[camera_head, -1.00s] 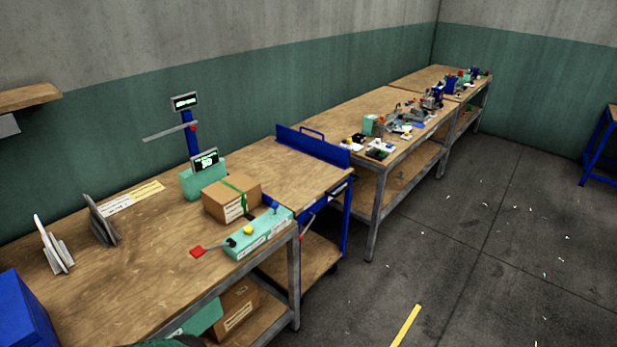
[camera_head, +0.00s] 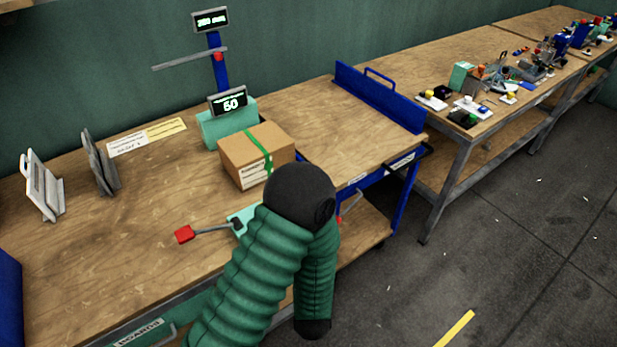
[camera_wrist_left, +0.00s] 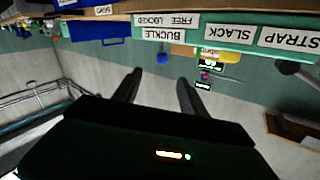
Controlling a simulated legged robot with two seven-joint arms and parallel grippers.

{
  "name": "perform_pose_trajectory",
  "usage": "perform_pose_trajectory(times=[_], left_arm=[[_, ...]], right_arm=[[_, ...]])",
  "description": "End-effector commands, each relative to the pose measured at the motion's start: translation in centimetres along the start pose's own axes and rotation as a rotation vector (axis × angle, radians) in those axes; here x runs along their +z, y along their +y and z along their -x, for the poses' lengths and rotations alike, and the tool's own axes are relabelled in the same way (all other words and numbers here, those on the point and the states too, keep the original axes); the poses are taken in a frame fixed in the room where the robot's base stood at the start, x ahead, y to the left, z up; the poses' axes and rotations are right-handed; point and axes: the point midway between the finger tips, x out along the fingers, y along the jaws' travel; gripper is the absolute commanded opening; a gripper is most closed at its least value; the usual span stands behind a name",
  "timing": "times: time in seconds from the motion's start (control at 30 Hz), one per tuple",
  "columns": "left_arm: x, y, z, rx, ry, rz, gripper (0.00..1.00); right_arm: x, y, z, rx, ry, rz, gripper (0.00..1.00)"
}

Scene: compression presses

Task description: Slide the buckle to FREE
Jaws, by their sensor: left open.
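The mint control panel (camera_head: 241,217) sits at the table's front edge, mostly hidden behind my green-sleeved arm in the head view. In the left wrist view its front appears upside down. It bears a BUCKLE label (camera_wrist_left: 163,34), a FREE / LOCKED label (camera_wrist_left: 169,20) and a STRAP SLACK label (camera_wrist_left: 231,34). A blue knob (camera_wrist_left: 162,57) shows just below the BUCKLE label there. My left gripper (camera_wrist_left: 159,77) is open and empty, apart from the panel, its fingers pointing toward the blue knob. The buckle's setting is not readable. My right gripper is not in view.
A cardboard box (camera_head: 235,160) with a green strap (camera_head: 258,150) stands behind the panel. A red-handled lever (camera_head: 184,234) extends left. A display reading 50 (camera_head: 228,102) stands behind the box. A blue-edged cart (camera_head: 385,100) adjoins the table at right. The table's middle left is clear.

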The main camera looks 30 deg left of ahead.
Motion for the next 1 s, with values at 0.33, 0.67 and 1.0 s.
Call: perform_pose_trajectory(times=[0.33,0.67,1.0], left_arm=[[-0.1,-0.1,-6.9,-0.006,0.003,0.003,0.50],[-0.1,0.0,-14.8,-0.002,0.003,0.001,0.50],[-0.1,0.0,-16.8,0.000,0.002,0.001,0.50]], right_arm=[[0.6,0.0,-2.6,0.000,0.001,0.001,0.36],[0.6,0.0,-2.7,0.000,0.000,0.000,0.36],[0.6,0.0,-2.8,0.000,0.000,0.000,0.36]])
